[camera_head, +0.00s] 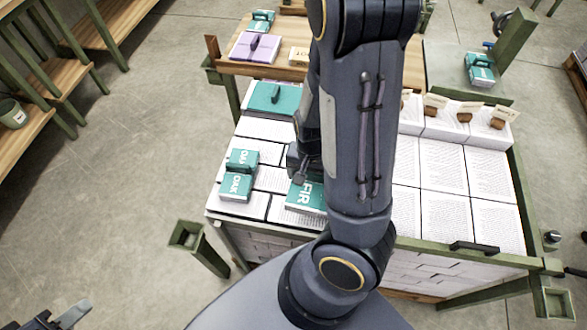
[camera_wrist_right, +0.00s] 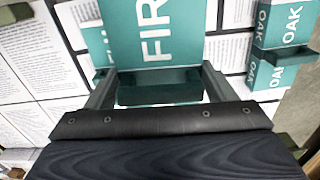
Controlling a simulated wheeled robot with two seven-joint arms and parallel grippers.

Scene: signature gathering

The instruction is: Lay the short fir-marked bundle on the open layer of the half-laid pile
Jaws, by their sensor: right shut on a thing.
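The short teal bundle marked FIR (camera_head: 307,198) is at the front edge of the left, half-laid pile (camera_head: 238,209), partly hidden behind my right arm. In the right wrist view, the FIR bundle (camera_wrist_right: 155,35) lies over printed sheets. My right gripper (camera_wrist_right: 160,88) is shut on it, one finger at each side of its teal grip. I cannot tell whether the bundle touches the layer. Two small teal OAK bundles (camera_head: 236,187) sit left of it on the pile. My left gripper (camera_head: 66,316) shows only partly at the bottom left corner, apart from the pile.
A larger teal bundle (camera_head: 272,97) with a handle lies at the pile's back. A right-hand pile (camera_head: 442,170) has tagged blocks along its back. Green posts edge the pallet.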

